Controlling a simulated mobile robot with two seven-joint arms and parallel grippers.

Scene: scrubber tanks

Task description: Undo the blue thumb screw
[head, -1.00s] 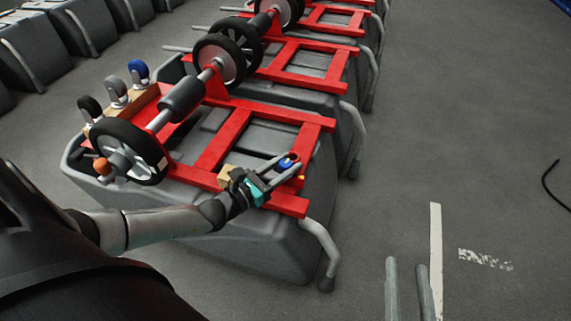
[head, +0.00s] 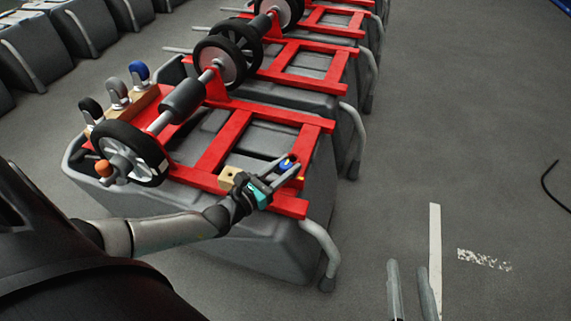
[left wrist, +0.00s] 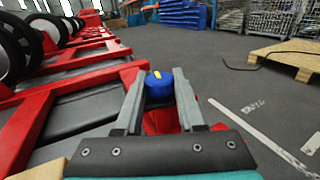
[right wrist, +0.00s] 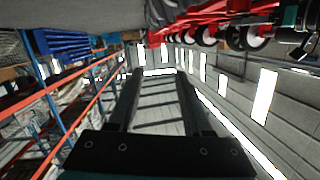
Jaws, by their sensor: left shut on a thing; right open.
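The blue thumb screw (head: 286,164) sits on the red frame (head: 317,140) of the nearest grey scrubber tank, near the frame's right end. In the left wrist view the thumb screw (left wrist: 159,86) is a round blue knob with a yellow mark on top. My left gripper (head: 289,168) is shut on it, one finger on each side. What lies under the knob is mostly hidden by the fingers. My right gripper (head: 412,285) is open and empty, apart from the tank at the lower right of the head view; its fingers (right wrist: 160,78) show nothing between them.
A small tan block (head: 229,178) is beside my left gripper. Casters (head: 139,72) stand on a wooden strip at the tank's far left, near a black wheel (head: 130,152). A bent grey handle (head: 322,250) sticks out at the front.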

